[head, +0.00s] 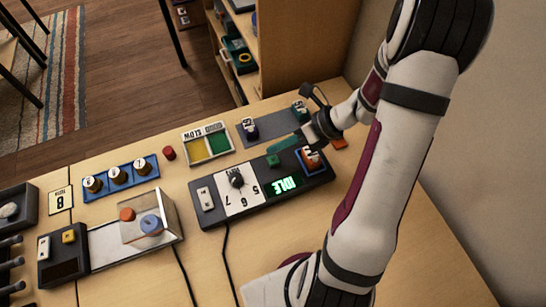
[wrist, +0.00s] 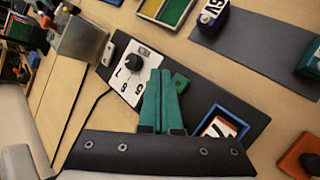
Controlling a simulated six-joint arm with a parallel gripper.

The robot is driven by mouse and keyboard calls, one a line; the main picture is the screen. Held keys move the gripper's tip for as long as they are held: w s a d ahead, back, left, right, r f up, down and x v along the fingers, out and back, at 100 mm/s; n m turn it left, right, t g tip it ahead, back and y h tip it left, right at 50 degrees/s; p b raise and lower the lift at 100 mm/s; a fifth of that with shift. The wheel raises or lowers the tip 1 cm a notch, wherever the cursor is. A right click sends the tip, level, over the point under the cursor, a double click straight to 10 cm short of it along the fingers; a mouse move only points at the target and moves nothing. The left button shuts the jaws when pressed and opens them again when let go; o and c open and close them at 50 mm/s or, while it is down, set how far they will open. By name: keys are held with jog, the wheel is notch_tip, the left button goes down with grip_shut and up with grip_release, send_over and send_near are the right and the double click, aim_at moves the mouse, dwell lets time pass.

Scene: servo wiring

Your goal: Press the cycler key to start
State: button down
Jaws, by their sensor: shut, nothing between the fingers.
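The cycler (head: 215,217) is a long black box on the table, with a white dial panel (head: 246,199), a black knob and a green display (head: 287,184) reading IDLE. A small green key (head: 273,160) sits on its top; the wrist view shows this key (wrist: 180,82) just right of my fingertips. A blue-framed bay (wrist: 240,123) at the cycler's end holds an item with a white label. My gripper (wrist: 160,74) has teal fingers pressed together, empty, over the cycler between dial and green key. I cannot tell whether they touch anything. In the wrist view the fingers hide the display.
A yellow and green sorting tray (head: 207,145) and a grey mat (head: 270,128) with small servos lie behind the cycler. Black cables run toward the front.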

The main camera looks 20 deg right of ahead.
aim_at(268, 161)
jog(key=shift+f, duration=1.45)
dwell(0.9)
jog(key=shift+f, duration=0.4)
jog(key=shift+f, duration=0.5)
dwell(0.5)
jog(key=shift+r, duration=0.95)
jog(key=shift+r, duration=2.5)
